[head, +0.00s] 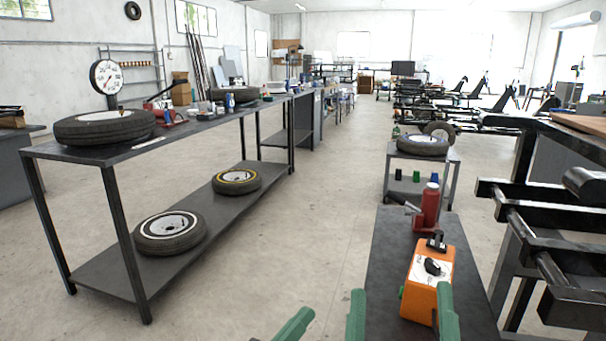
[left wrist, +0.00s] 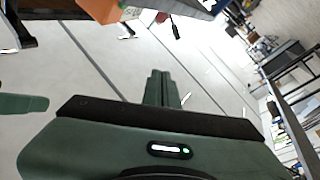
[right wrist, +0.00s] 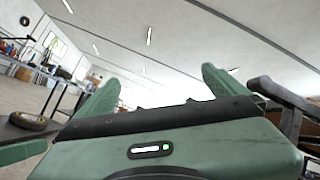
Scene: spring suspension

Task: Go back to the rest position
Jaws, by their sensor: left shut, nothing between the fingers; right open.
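My left gripper (head: 304,312) shows at the bottom of the head view, a green tip over bare floor. In the left wrist view its two fingers (left wrist: 162,76) are together with nothing between them. My right gripper (head: 401,288) is to its right, its green fingers wide apart in front of the orange box. In the right wrist view the fingers (right wrist: 165,78) are spread and empty, tilted toward the ceiling. Each wrist view also shows a green piece at its left edge, seemingly the other gripper.
An orange box (head: 418,279) with a black knob and a red bottle (head: 430,208) stand on a narrow dark bench (head: 385,250). A black rack (head: 535,235) is at the right. A long workbench (head: 75,153) with wheels is at the left. The floor (head: 290,235) between is clear.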

